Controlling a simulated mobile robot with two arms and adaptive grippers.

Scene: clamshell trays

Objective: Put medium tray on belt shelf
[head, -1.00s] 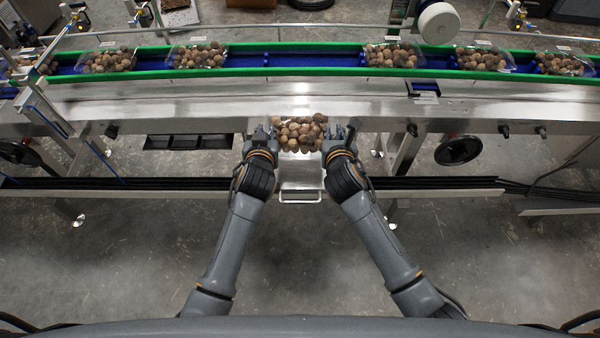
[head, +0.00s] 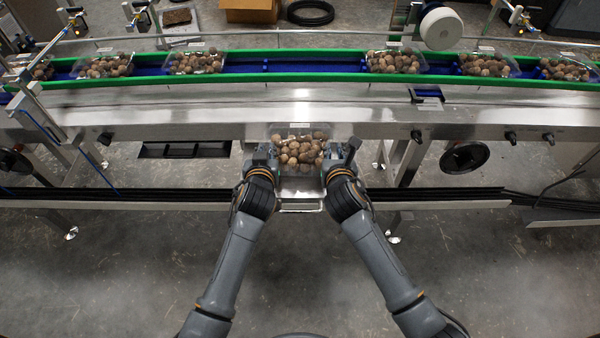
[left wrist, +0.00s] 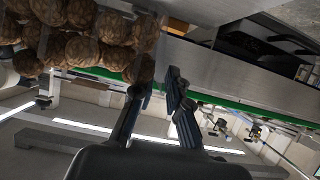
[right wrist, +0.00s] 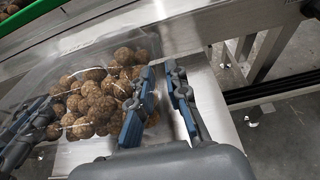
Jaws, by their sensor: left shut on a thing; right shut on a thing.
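A clear clamshell tray (head: 300,130) filled with round brown balls is held between my two grippers at the front edge of the conveyor. My left gripper (head: 268,157) is shut on its left side, and my right gripper (head: 335,157) is shut on its right side. The tray's clear wall and balls also show in the right wrist view (right wrist: 105,95), beside the fingers. Balls in the tray fill the upper left of the left wrist view (left wrist: 85,35). The conveyor's steel ledge (head: 300,108) lies just beyond the tray, in front of the blue belt (head: 300,68).
Several similar filled trays stand on the belt, including one left of centre (head: 196,63) and one right of centre (head: 397,62). Green rails (head: 300,79) run along the belt. The ledge's middle is clear. A white roller (head: 441,28) stands above the belt's far side.

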